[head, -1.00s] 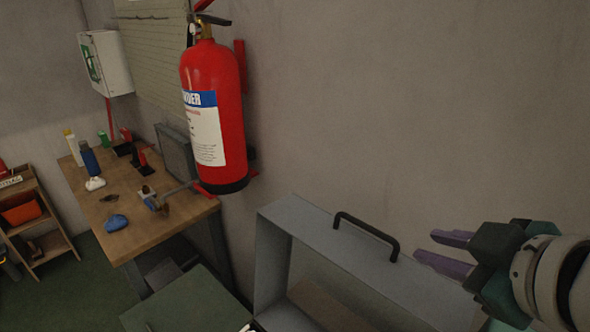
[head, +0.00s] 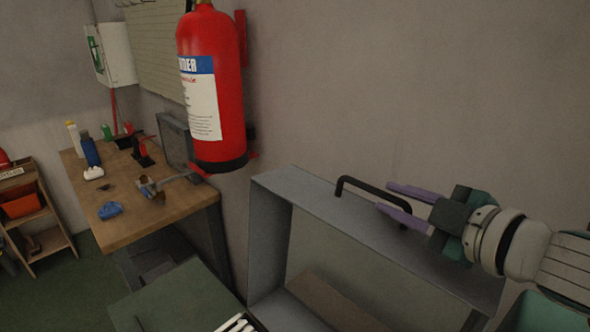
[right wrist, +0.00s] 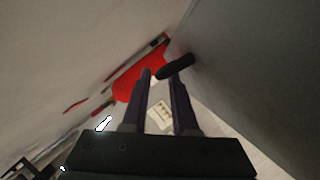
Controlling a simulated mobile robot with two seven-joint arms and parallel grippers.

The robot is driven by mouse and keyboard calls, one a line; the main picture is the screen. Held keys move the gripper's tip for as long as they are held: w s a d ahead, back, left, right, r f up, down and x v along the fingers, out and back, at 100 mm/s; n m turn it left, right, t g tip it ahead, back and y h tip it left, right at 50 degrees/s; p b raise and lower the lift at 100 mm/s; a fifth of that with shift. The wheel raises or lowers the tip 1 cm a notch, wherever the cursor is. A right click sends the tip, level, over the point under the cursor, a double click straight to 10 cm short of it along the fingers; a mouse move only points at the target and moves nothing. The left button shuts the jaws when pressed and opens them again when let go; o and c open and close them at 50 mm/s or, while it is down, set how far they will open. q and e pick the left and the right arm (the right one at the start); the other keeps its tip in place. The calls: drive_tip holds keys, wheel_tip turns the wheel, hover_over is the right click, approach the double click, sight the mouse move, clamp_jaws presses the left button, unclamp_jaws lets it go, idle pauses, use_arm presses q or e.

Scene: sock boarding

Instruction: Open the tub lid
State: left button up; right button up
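A grey, hollow, lid-like box part (head: 310,192) stands upright against the wall side in the head view, its open side facing me. A black bar handle (head: 352,184) sits on its top edge. My right gripper (head: 384,196) reaches in from the right with its two purple fingers apart at the handle's right part. In the right wrist view the fingers (right wrist: 159,78) are apart and the dark handle (right wrist: 177,66) shows at the right fingertip. I cannot tell whether the handle lies fully between them. My left gripper is not in view.
A red fire extinguisher (head: 212,95) hangs on the wall left of the lid. A wooden workbench (head: 125,220) with small items stands at the left. A green surface (head: 175,300) is at the bottom, with white pieces (head: 236,323) beside it.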

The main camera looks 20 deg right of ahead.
drive_tip(key=shift+x, duration=1.45)
clamp_jaws()
idle(0.4)
